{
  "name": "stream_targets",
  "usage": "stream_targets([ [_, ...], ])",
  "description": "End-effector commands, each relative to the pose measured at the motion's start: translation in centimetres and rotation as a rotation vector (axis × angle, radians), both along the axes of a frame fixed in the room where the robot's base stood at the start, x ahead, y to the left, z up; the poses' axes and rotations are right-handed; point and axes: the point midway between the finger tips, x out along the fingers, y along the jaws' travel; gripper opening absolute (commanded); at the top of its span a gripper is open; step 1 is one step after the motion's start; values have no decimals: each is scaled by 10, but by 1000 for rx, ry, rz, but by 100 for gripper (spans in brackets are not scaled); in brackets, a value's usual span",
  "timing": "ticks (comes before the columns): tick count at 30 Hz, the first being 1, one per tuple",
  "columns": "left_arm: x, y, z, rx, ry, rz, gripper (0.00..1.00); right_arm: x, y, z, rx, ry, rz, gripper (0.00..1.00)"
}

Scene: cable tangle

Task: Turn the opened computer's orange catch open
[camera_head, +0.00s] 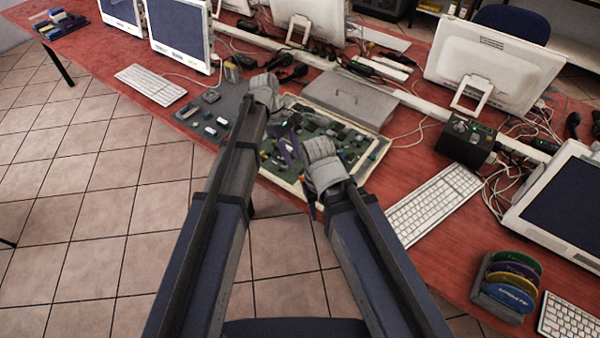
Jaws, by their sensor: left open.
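The opened computer (372,160) lies on the red table, a shallow pale-rimmed case with green boards and dark parts inside. My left gripper (270,95) is open at the far left edge of the case. My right gripper (318,155) is over the near middle of the case and covers part of the boards; its fingers are too hidden to read. I cannot make out the orange catch; it is too small or behind my arms.
A grey lid-like panel (348,100) lies behind the case. A dark mat (232,97) with small parts is to its left. A white keyboard (436,204) and a black box (468,141) are to its right. Loose cables and monitors crowd the table's back.

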Motion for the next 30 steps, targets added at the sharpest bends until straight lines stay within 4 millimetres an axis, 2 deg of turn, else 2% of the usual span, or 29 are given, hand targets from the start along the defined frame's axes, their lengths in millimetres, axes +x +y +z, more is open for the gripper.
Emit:
stream_targets([
  [18,-15,-21,-66,0,-2,-3,41,0,0,-66,0,0,0,50],
  [30,-17,-23,-70,0,-1,-2,40,0,0,-70,0,0,1,50],
])
